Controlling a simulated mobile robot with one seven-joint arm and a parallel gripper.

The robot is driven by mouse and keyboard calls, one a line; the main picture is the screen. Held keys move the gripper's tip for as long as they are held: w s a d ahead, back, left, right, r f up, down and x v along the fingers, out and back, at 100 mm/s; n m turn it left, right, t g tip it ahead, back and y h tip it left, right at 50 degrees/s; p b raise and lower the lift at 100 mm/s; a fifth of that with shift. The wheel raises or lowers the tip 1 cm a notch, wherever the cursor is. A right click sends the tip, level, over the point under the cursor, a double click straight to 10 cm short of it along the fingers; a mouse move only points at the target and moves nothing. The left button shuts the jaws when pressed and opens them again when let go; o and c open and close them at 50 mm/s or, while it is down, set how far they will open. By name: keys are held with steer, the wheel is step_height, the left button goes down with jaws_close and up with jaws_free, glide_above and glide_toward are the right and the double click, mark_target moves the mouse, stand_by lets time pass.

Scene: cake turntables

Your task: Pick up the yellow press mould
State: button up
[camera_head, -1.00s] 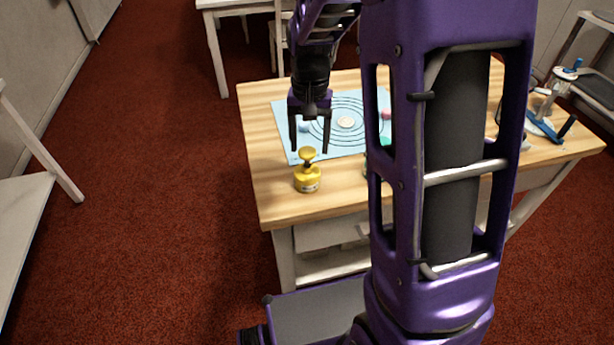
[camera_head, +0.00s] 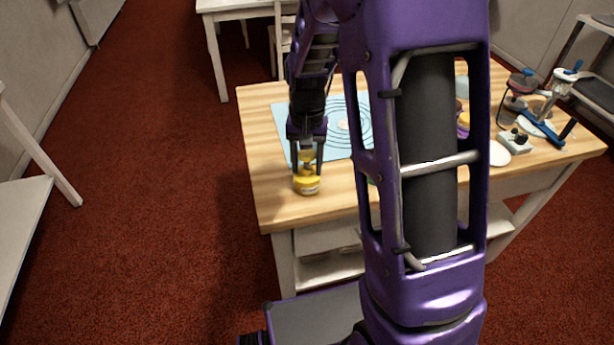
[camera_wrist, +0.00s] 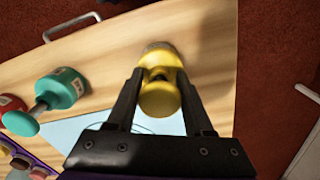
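The yellow press mould (camera_head: 307,185) stands upright on the wooden table near its front left corner. In the wrist view its round yellow knob (camera_wrist: 160,98) lies between the two fingers, with its wider base beyond. My gripper (camera_head: 307,172) points down over the mould, its fingers on either side of the upper part. In the wrist view my gripper (camera_wrist: 163,80) looks open, with the fingers spread around the knob. I cannot tell whether either finger touches it.
A teal press mould (camera_wrist: 60,90) and a red one (camera_wrist: 10,104) stand left in the wrist view. A light blue mat (camera_head: 290,125) lies behind the yellow mould. Turntable tools (camera_head: 540,120) crowd the table's right side. The table's left edge (camera_head: 250,165) is close to the mould.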

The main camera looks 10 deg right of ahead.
jaws_close()
steer(key=shift+r, duration=0.1)
